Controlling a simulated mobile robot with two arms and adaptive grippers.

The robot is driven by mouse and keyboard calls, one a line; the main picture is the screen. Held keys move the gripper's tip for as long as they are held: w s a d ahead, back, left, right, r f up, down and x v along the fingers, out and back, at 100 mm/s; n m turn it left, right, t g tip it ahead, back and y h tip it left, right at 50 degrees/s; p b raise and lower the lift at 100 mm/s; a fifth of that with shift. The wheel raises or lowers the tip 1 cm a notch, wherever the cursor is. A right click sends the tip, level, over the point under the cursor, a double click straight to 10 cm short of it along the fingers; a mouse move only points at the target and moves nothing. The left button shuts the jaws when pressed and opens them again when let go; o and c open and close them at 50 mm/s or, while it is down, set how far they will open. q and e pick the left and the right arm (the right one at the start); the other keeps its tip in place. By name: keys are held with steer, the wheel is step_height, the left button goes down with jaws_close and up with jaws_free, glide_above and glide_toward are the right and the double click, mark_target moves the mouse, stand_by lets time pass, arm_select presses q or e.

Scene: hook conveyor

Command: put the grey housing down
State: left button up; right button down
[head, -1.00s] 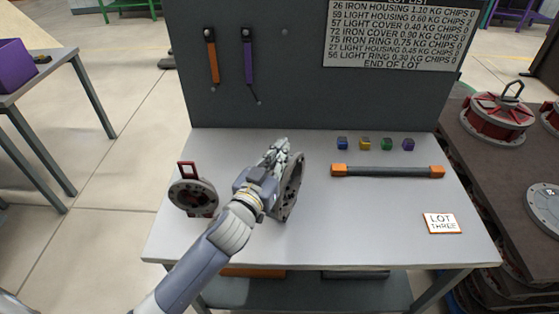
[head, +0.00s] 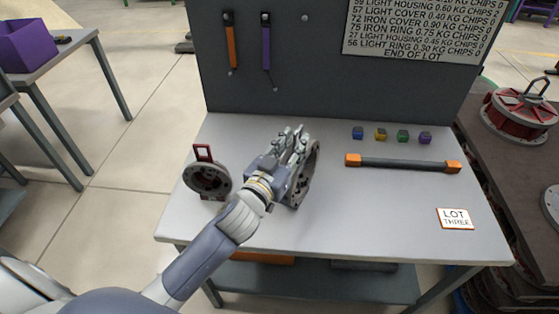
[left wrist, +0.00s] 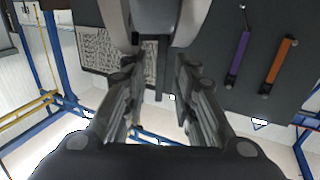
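The grey housing (head: 313,172) is a thick dark-grey ring-shaped part. It stands on edge on the light worktable (head: 350,218), just right of my left gripper. My left gripper (head: 291,139) reaches over the table from the left, close against the housing's near left side, and hides part of it. Its two fingers show apart in the head view. In the left wrist view the fingers (left wrist: 157,72) also stand apart, with nothing clearly clamped between their tips. Whether the housing touches the gripper is hard to tell. My right gripper is out of view.
A round grey part with a red bracket (head: 207,178) stands left of the gripper. A dark bar with orange ends (head: 403,163), small coloured cubes (head: 381,135) and a lot card (head: 455,219) lie to the right. The table's front middle is clear. A dark board stands behind.

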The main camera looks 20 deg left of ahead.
arm_select(q)
steer(key=s+a+b, duration=0.1)
steer(key=s+b, duration=0.1)
steer(key=s, duration=0.9)
steer(key=shift+w+a, duration=0.1)
